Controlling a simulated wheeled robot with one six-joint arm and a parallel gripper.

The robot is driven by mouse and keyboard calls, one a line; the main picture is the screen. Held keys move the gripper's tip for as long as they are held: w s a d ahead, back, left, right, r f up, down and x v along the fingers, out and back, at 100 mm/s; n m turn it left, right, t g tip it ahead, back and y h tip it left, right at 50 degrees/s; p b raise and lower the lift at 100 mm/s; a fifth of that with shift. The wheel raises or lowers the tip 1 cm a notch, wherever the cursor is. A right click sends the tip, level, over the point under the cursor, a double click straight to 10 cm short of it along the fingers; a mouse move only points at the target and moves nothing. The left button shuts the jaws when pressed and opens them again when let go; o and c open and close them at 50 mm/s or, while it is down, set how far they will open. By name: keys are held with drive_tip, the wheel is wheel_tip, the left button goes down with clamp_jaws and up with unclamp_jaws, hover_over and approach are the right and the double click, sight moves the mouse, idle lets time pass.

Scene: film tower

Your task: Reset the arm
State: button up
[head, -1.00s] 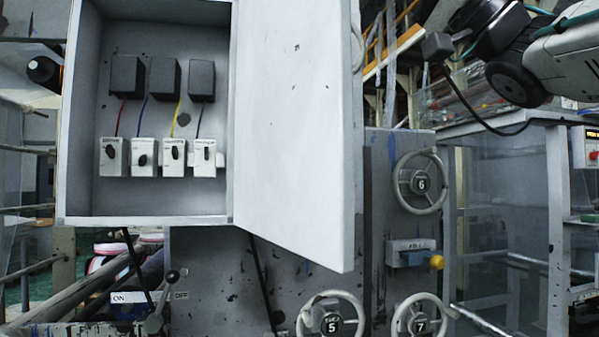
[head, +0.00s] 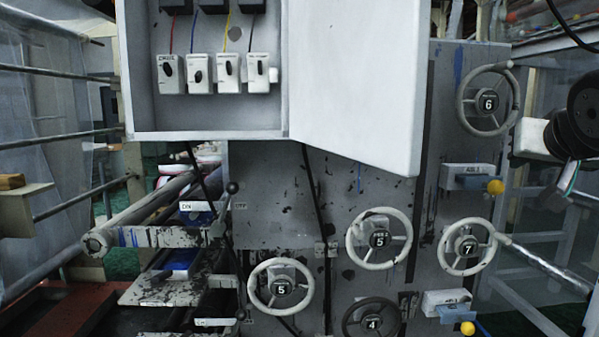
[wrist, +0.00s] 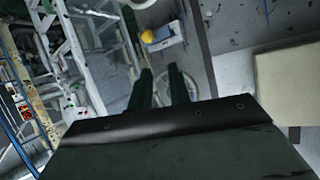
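My gripper (wrist: 160,70) shows in the wrist view as two dark green fingers with a narrow gap between them. Nothing is held in the gap. Beyond the fingertips lie a pale handwheel and, higher up, a box with a yellow knob (wrist: 148,36). The fingers appear apart from both. In the head view, part of my arm (head: 578,118) shows at the right edge, beside the machine panel. My fingers cannot be made out in the head view.
An open grey cabinet (head: 210,134) holds several switches, its white door (head: 355,80) swung out to the right. Below and right are several handwheels, including number 6 (head: 488,72) and number 7 (head: 466,268). Rails and rollers (head: 150,215) stand at left.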

drive_tip(key=s+a+f+n+g+y, duration=0.2)
drive_tip(key=s+a+f+g, duration=0.3)
drive_tip(key=s+f, duration=0.5)
drive_tip(key=s+a+f+n+g+y, duration=0.2)
drive_tip(key=s+a+f+g, duration=0.3)
drive_tip(key=s+f, duration=0.5)
wheel_tip(320, 180, down, 3)
drive_tip(key=shift+s+a+f+n+g, duration=0.15)
drive_tip(key=shift+n+g, duration=0.25)
drive_tip(key=shift+g, duration=0.1)
